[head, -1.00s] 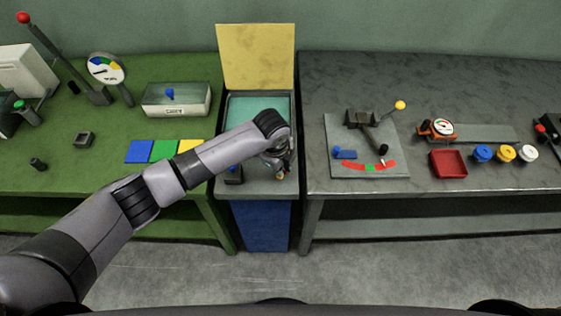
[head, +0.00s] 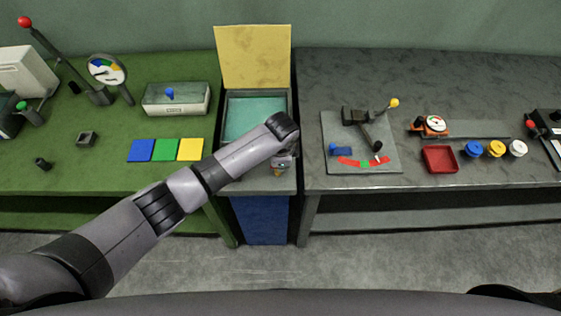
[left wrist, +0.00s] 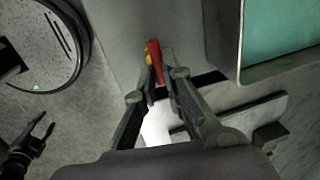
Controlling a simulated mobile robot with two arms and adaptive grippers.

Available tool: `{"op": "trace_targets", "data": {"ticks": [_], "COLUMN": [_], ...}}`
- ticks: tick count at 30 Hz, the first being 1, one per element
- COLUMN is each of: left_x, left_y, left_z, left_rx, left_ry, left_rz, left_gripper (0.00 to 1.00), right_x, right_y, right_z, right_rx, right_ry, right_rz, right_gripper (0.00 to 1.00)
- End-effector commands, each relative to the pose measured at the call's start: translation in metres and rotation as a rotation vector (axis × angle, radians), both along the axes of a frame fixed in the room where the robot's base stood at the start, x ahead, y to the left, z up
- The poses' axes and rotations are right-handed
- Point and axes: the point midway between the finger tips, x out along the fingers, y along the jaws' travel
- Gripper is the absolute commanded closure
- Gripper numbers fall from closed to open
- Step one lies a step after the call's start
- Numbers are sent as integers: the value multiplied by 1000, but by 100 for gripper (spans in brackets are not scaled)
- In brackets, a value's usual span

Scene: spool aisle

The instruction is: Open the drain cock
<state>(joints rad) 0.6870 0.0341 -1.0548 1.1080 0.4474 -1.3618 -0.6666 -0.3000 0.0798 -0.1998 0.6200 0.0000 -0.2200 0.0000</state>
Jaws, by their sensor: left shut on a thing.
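The tank (head: 226,112) with teal content stands between the two benches; its yellow panel (head: 253,55) is upright behind it. In the left wrist view, the drain cock shows as a red lever (left wrist: 154,55) with a small yellow part beside it. It sits by the tank's grey front ledge. My left gripper (left wrist: 160,82) is shut on the red lever. In the head view my left gripper (head: 281,166) is at the tank's front right, and the arm hides most of the cock. My right gripper (left wrist: 45,122) is open and empty, low at left in the wrist view.
A blue cabinet (head: 262,220) is below the tank. The green bench (head: 60,175) at left holds coloured cards and a box. The grey bench (head: 460,75) at right holds a lever plate (head: 385,150), a red tray (head: 440,160) and several knobs. The floor in front is free.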

Motion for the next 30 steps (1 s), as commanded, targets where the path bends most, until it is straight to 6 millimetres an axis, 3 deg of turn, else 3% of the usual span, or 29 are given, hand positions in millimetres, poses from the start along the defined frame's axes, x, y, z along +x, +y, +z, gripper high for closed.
{"op": "trace_targets", "data": {"ticks": [11, 12, 21, 30], "left_x": [0, 0, 0, 0], "left_y": [0, 0, 0, 0], "left_z": [0, 0, 0, 1], "left_rx": [-1, -1, 0, 0], "left_ry": [0, 0, 0, 0], "left_rz": [8, 8, 6, 5], "left_gripper": [100, 90, 70, 70], "right_x": [0, 0, 0, 0], "right_y": [0, 0, 0, -3], "right_z": [0, 0, 0, 0], "right_rx": [0, 0, 0, -3], "right_ry": [0, 0, 0, -1], "right_rz": [0, 0, 0, 2], "right_gripper": [60, 60, 60, 60]}}
